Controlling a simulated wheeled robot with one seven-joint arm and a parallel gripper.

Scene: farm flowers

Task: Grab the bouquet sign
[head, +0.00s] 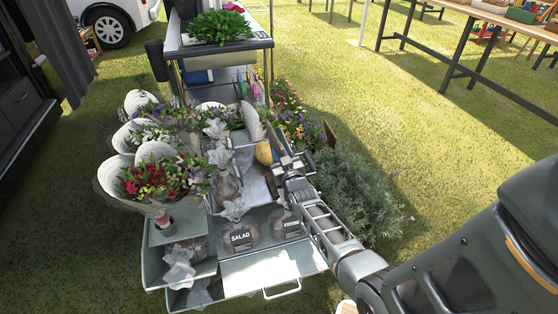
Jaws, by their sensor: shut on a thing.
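My gripper (287,166) is over the right side of the grey cart, with my arm reaching in from the lower right. It is shut on a thin brown panel (273,138) seen nearly edge-on, which may be the bouquet sign. No lettering on it can be read from here, and the gripper hides part of it. Wrapped bouquets (158,180) with red, purple and white flowers stand at the cart's left side.
The cart's tiers hold bags labelled SALAD (238,238) and another label (289,226) partly hidden by my arm. A yellow rounded item (264,153) is close beside my gripper. Bushy plants (350,190) grow right of the cart. Open grass (440,150) lies farther right.

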